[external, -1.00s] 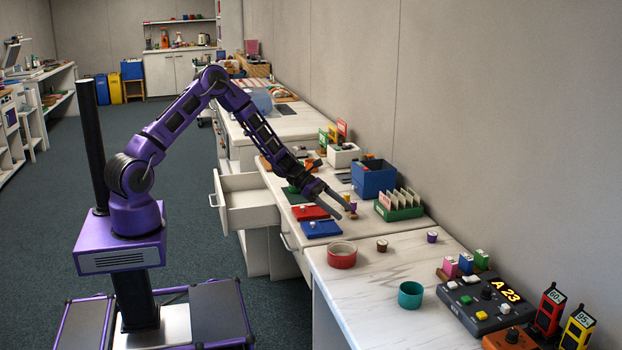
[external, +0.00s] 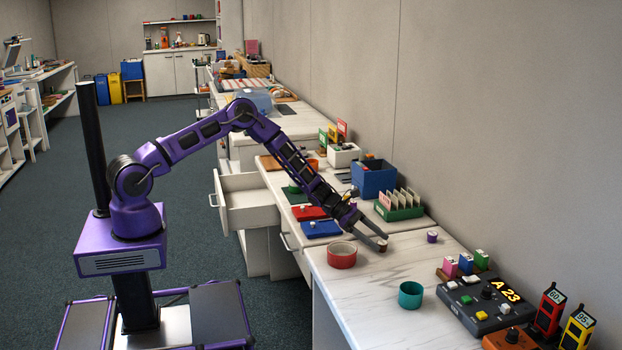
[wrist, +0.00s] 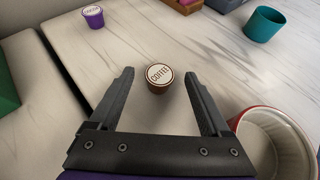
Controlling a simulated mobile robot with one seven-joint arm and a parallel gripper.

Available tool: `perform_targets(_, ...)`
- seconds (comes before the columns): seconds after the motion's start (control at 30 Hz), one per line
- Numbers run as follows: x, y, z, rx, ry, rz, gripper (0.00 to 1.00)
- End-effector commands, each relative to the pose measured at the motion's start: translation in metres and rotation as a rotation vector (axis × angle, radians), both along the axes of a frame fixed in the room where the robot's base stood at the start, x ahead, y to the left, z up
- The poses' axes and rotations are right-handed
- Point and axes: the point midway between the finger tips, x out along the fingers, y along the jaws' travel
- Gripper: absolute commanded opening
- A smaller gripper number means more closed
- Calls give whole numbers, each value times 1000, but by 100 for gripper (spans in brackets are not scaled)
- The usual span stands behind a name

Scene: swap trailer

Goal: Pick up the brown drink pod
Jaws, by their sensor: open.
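The brown drink pod (wrist: 158,79), with a white lid marked "COFFEE", stands upright on the white marbled counter in the wrist view. My gripper (wrist: 158,81) is open, with one finger on each side of the pod near the fingertips. I cannot tell whether either finger touches it. In the external view my gripper (external: 383,243) is low over the counter, and the pod is mostly hidden by the fingers there.
A purple pod marked "COCOA" (wrist: 93,17) stands beyond at the left. A red bowl (wrist: 272,143) is close to the right finger. A teal cup (wrist: 264,24) stands at the far right. The control box (external: 487,305) is further along the counter.

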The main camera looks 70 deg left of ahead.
Motion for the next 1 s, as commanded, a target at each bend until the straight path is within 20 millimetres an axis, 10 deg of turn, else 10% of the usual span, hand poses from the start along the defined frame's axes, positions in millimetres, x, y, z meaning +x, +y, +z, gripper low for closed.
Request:
perform_targets(0.43,16,-15,-12,0,0,1,81)
perform_targets(0.87,15,-15,-12,0,0,1,4)
perform_targets(1.0,15,-15,-11,0,0,1,0)
